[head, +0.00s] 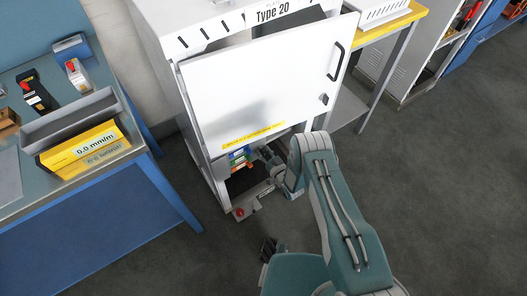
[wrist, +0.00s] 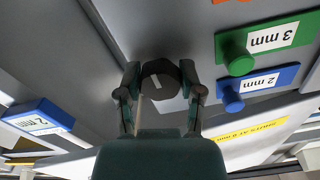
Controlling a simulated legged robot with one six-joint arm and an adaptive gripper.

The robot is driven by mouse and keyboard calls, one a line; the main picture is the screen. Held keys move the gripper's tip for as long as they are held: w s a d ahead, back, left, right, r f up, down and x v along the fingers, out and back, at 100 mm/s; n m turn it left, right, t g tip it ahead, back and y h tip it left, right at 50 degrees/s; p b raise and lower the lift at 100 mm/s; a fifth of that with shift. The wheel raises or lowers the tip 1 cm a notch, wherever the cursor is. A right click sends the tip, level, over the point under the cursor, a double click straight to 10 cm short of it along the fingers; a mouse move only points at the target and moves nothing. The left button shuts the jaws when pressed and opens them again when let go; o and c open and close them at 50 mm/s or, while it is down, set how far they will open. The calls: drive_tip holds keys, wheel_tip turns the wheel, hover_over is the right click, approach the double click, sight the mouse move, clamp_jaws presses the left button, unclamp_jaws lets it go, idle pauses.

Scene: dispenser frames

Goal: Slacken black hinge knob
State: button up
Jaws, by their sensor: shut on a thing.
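The black hinge knob (wrist: 157,68) is round with a pale mark on its face, on a grey panel in the wrist view. My gripper (wrist: 160,82) has one finger on each side of the knob and is shut on it. In the head view my gripper (head: 266,158) reaches into the white dispenser frame (head: 205,150) under its raised white door (head: 260,85). The knob is hidden there by the arm and door.
A green 3 mm tab (wrist: 265,45) and a blue 2 mm tab (wrist: 258,85) sit right of the knob. Another blue 2 mm block (wrist: 42,115) is at left. A blue workbench (head: 150,200) stands left of the frame; open floor (head: 440,190) lies right.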

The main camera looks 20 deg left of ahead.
drive_tip(key=shift+n, duration=0.4)
drive_tip(key=n, duration=0.3)
drive_tip(key=shift+n, duration=0.4)
drive_tip(key=n, duration=0.5)
drive_tip(key=shift+n, duration=0.3)
drive_tip(key=n, duration=0.5)
drive_tip(key=shift+s+n, duration=0.1)
drive_tip(key=shift+n, duration=2.2)
drive_tip(key=shift+a+f, duration=0.1)
